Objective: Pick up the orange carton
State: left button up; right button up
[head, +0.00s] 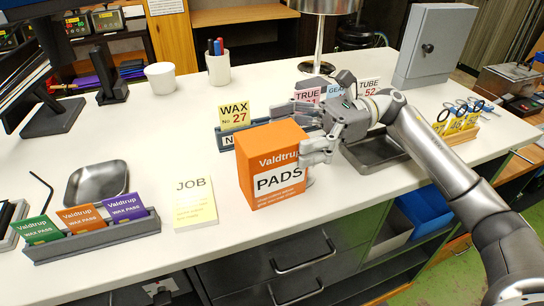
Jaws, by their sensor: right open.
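The orange carton (271,166), labelled "Valdtrup PADS", stands upright on the white bench near its front edge, in the middle of the head view. My right gripper (306,131) reaches in from the right at the carton's upper right. It is open. One finger shows beside the carton's right side and the other above and behind its top. I cannot tell whether either finger touches the carton. The carton's rear side is hidden. My left gripper is not in view.
A JOB notepad (194,203) lies left of the carton. A rack (91,240) of wax packets and a metal dish (97,182) are further left. Behind stand a WAX 27 card (233,115), a pen cup (218,68) and a lamp (322,8). A dark tray (376,151) lies under my right arm.

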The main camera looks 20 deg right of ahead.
aim_at(272, 165)
jog(key=a, duration=0.1)
jog(key=a+p, duration=0.1)
jog(key=a, duration=0.1)
jog(key=shift+s+a+r+p, duration=0.15)
jog(key=shift+s+r+p, duration=0.1)
jog(key=shift+p, duration=0.1)
jog(key=shift+a+f, duration=0.1)
jog(key=shift+a, duration=0.1)
jog(key=shift+f, duration=0.1)
jog(key=shift+c, duration=0.4)
jog(key=c, duration=1.2)
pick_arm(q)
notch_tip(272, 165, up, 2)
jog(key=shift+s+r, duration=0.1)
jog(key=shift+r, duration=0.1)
pick_arm(e)
jog(key=shift+c, duration=0.9)
